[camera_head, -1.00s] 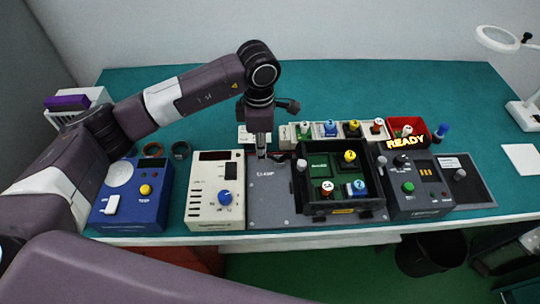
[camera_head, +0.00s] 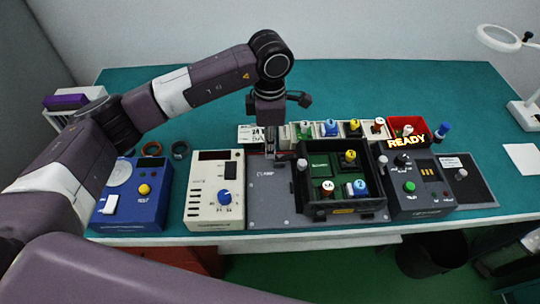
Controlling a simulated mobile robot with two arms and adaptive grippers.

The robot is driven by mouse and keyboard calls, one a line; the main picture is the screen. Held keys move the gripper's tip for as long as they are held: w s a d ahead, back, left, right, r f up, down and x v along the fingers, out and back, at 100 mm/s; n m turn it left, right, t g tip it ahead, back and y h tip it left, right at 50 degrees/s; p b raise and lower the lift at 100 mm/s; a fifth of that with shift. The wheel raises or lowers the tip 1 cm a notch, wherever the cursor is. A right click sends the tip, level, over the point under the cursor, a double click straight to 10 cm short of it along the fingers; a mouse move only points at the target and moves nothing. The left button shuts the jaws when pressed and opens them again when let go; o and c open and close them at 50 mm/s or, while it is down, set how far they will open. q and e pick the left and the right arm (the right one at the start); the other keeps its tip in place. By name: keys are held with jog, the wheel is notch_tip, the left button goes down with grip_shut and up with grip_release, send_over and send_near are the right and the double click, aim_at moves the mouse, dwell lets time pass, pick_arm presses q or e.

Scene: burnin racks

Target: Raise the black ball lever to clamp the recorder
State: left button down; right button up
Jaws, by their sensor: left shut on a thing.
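My left gripper (camera_head: 271,151) points down at the back of the grey clamp plate (camera_head: 277,206), just left of the black open-topped box. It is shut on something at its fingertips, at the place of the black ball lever. The fingers hide the lever's ball, so I cannot tell its angle. The black box (camera_head: 345,209), which appears to be the recorder, sits on the plate with a green board and several coloured knobs inside. My right gripper is not in view.
A cream unit (camera_head: 207,203) with a blue dial and a blue unit (camera_head: 131,211) stand to the left. A dark READY unit (camera_head: 420,200) stands to the right. A row of knobbed modules and a red bin (camera_head: 407,124) lie behind. The table's back is clear.

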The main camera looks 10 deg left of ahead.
aim_at(282, 159)
pick_arm(q)
jog(key=shift+w+d, duration=0.1)
jog(key=shift+d, duration=0.25)
jog(key=shift+w+d+r+b, duration=0.2)
jog(key=shift+d+b, duration=0.35)
jog(key=shift+d, duration=0.45)
jog(key=shift+w+d+b, duration=0.15)
jog(key=shift+d+b, duration=0.2)
jog(key=shift+d, duration=0.05)
jog(key=c, duration=2.7)
grip_release()
jog(key=shift+a, duration=0.1)
jog(key=o, duration=0.8)
jog(key=shift+c, duration=0.2)
